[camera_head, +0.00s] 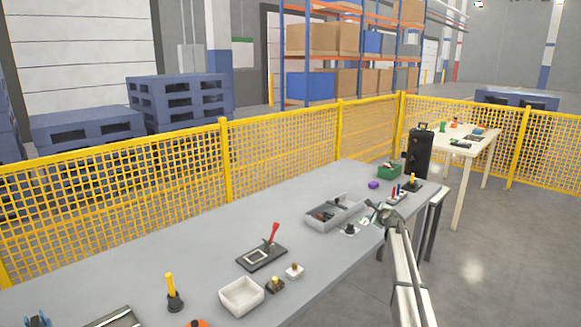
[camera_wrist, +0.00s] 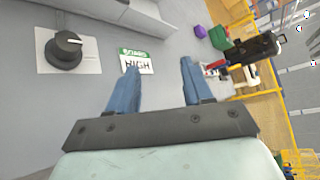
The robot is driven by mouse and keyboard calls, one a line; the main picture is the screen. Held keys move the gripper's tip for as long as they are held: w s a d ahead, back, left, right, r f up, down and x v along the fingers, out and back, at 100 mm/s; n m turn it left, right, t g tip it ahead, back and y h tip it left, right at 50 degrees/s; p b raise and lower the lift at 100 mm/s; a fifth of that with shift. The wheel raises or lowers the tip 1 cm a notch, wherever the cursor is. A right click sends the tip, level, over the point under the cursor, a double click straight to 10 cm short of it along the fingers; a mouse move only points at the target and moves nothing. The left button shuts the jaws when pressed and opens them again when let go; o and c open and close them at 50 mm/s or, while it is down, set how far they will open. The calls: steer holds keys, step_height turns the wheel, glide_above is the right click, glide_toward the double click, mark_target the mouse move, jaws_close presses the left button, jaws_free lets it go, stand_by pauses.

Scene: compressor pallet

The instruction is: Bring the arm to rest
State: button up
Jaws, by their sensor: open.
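My gripper (camera_wrist: 157,80) shows in the wrist view with its two blue fingers apart and nothing between them. In the head view my gripper (camera_head: 374,207) is over the right part of the grey table (camera_head: 190,248), at the end of my pale arm. A black knob (camera_wrist: 64,50) on a white plate lies to the left of the fingers in the wrist view. A card (camera_wrist: 136,61) with a green band and the word HIGH lies just beyond the left finger. The fingers appear apart from both; their height above the table is hard to tell.
A grey bin (camera_head: 334,214) stands beside the gripper. A yellow fence (camera_head: 226,160) runs behind.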

steer(key=s+d+f+g+h, duration=0.1)
steer(key=s+d+f+h, duration=0.1)
steer(key=s+d+f, duration=0.6)
steer(key=s+a+f+n+g+y, duration=0.1)
steer(key=s+a+f+n+g, duration=0.2)
steer(key=s+a+f, duration=0.5)
steer(key=s+a+f+n+g+y, duration=0.15)
steer(key=s+a+f+n, duration=0.25)
steer(key=s+f, duration=0.8)
steer(key=s+a+f+n+g+y, duration=0.1)
steer(key=s+a+f+n+g, duration=0.25)
steer(key=s+a+f, duration=0.6)
steer(key=s+a+f+n+g, duration=0.25)
steer(key=s+f, duration=0.35)
steer(key=s, duration=0.5)
steer(key=s+a+f+n+g, duration=0.1)
steer(key=s+f+n+g, duration=0.3)
steer(key=s, duration=0.7)
steer(key=s+a+n+g+h, duration=0.1)
steer(key=s+n+g, duration=0.4)
steer(key=s, duration=2.2)
steer(key=shift+s+a+n+h, duration=0.4)
steer(key=shift+n+h, duration=0.3)
steer(key=shift+h, duration=0.05)
